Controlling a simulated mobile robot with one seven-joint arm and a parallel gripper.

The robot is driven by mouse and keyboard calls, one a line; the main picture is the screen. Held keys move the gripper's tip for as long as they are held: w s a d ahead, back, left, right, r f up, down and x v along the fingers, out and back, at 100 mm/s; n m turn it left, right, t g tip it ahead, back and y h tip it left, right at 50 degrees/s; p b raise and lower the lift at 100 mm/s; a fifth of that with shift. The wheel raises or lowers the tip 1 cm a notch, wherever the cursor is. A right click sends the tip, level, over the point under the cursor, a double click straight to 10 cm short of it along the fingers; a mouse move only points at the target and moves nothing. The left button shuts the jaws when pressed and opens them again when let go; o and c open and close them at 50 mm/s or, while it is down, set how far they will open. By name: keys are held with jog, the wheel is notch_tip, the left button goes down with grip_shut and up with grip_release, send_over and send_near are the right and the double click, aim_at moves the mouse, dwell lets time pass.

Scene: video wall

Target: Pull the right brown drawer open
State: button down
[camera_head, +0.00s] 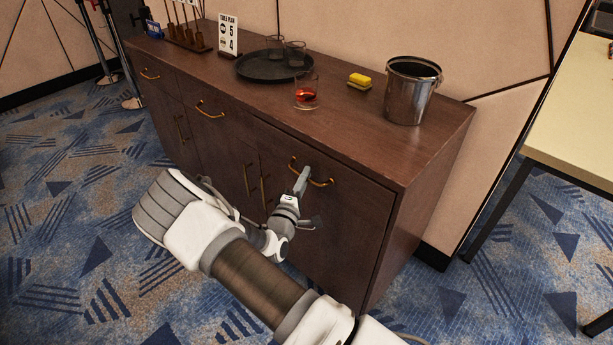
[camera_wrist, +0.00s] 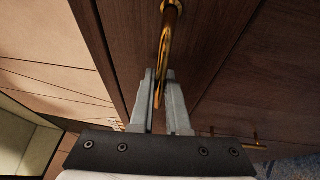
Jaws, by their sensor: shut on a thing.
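The right brown drawer (camera_head: 346,186) is at the top right of the brown cabinet's front and looks closed. Its curved brass handle (camera_head: 321,183) also shows in the wrist view (camera_wrist: 167,40), running down between my fingers. My gripper (camera_head: 303,176) is at the handle, its fingertips around the middle of the bar. In the wrist view my gripper (camera_wrist: 163,80) has its two grey fingers on either side of the brass bar, shut on it. The fingertips cover part of the handle in the head view.
On the cabinet top (camera_head: 340,125) stand a metal bucket (camera_head: 410,92), a yellow sponge (camera_head: 359,79), a glass with red drink (camera_head: 305,94) and a dark tray (camera_head: 256,70) with glasses. A pale table (camera_head: 580,120) stands at the right. Carpet is clear in front.

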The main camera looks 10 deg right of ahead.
jog(key=s+a+b, duration=0.1)
jog(key=s+a, duration=0.8)
jog(key=a, duration=0.4)
jog(key=s+a+b, duration=0.1)
jog(key=s+a, duration=0.9)
jog(key=a, duration=0.3)
jog(key=shift+s+a, duration=0.1)
jog(key=c, duration=0.9)
grip_release()
jog(key=p+v, duration=0.1)
jog(key=v, duration=1.6)
jog(key=shift+a, duration=0.2)
jog(key=shift+s, duration=0.2)
